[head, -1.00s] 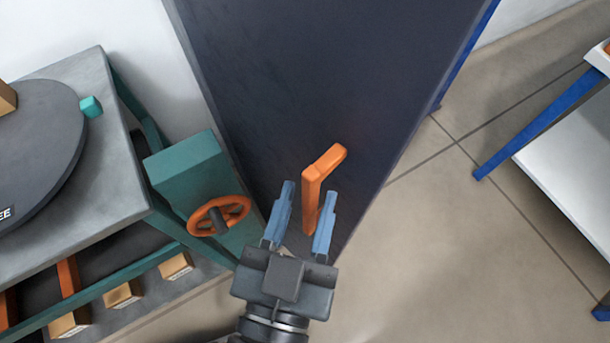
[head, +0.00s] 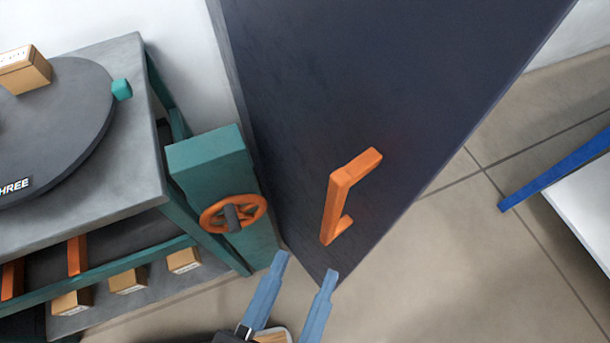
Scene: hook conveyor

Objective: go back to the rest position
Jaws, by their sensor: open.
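My gripper (head: 306,266) is at the bottom middle of the head view, with its two blue fingers spread apart and nothing between them. The orange handle (head: 338,205) sits on the dark blue door panel (head: 350,80), above and to the right of my fingertips. My fingers are clear of the handle. Most of my arm is below the picture's edge.
At left stands a grey table (head: 120,160) with a dark turntable (head: 70,120), a box (head: 24,70) on it and several boxes below. A teal housing (head: 210,165) with an orange handwheel (head: 233,213) is beside the panel. A white table (head: 590,210) with blue legs is at right.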

